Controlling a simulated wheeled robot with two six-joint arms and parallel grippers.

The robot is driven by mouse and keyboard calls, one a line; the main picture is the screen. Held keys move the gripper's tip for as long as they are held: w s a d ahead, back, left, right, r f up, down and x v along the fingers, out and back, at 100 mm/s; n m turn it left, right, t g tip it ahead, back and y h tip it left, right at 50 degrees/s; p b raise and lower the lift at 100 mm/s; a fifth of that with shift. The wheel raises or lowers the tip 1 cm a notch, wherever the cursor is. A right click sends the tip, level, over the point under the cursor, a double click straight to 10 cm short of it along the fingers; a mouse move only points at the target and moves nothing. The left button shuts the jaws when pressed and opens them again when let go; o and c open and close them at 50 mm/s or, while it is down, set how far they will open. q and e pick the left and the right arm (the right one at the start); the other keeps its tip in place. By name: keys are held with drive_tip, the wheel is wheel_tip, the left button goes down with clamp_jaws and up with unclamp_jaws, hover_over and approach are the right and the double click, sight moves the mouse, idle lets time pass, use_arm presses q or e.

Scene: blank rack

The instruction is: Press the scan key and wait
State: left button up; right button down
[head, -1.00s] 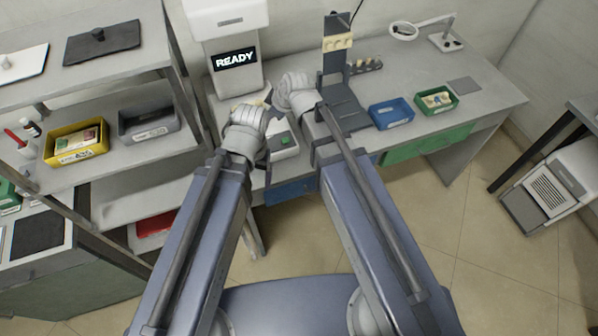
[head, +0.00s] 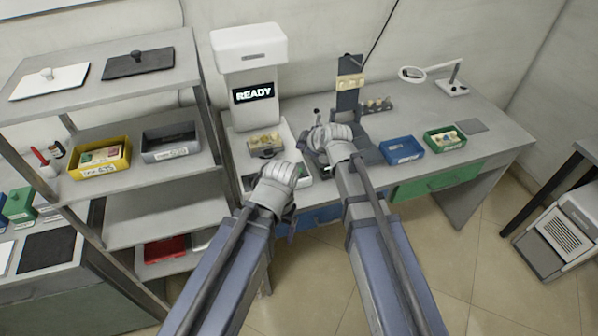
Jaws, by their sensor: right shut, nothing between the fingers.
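The white scanner (head: 249,50) stands on the bench, and its dark screen (head: 254,92) reads READY. A small tan toothed piece (head: 265,141) sits on the scanner's bed. The control panel at the scanner's front is mostly covered by my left gripper, and I cannot make out the scan key clearly. My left gripper (head: 283,174) is over the scanner's front edge. Its fingers are hidden behind its own wrist. My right gripper (head: 316,139) is shut and empty, right of the scanner bed, in front of the dark stand.
A dark upright stand (head: 348,101) holds a tan block. Blue (head: 402,150) and green (head: 445,139) bins and a ring lamp (head: 412,74) are to the right. A shelf rack (head: 140,215) with yellow (head: 99,160) and grey (head: 168,142) bins stands close on the left.

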sight(301, 172)
drive_tip(key=shift+f+b, duration=4)
drive_tip(key=shift+f, duration=0.2)
drive_tip(key=shift+f, duration=0.1)
drive_tip(key=shift+f+b, duration=0.3)
drive_tip(key=shift+b, duration=0.1)
drive_tip(key=shift+f+b, duration=0.45)
drive_tip(key=shift+r, duration=0.15)
drive_tip(key=shift+r+p, duration=0.75)
drive_tip(key=shift+p, duration=0.2)
wheel_tip(301, 172, up, 5)
drive_tip(key=p, duration=0.5)
